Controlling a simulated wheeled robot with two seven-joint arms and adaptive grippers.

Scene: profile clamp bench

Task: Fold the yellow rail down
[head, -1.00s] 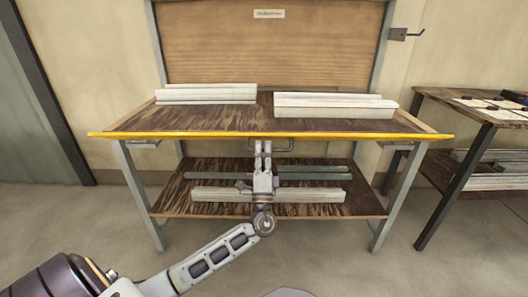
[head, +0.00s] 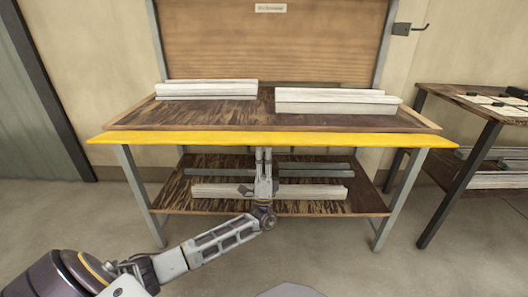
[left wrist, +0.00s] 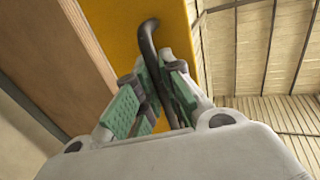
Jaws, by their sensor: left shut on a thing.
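The yellow rail (head: 350,139) runs along the whole front edge of the workbench as a wide yellow band, tilted so its broad face shows. In the left wrist view the rail (left wrist: 178,22) lies just beyond the fingers, with a dark curved handle (left wrist: 147,42) in front of it. My left gripper (head: 264,153) is below the middle of the rail, reaching up. In the left wrist view its green-padded fingers (left wrist: 160,88) are shut on the handle. The handle is hidden in the head view. My right gripper is not in view.
Pale profiles (head: 207,91) and (head: 335,103) lie on the bench top (head: 200,115). The lower shelf (head: 222,182) holds more profiles, close behind my left gripper. A side table (head: 475,102) stands at the right. The floor in front is clear.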

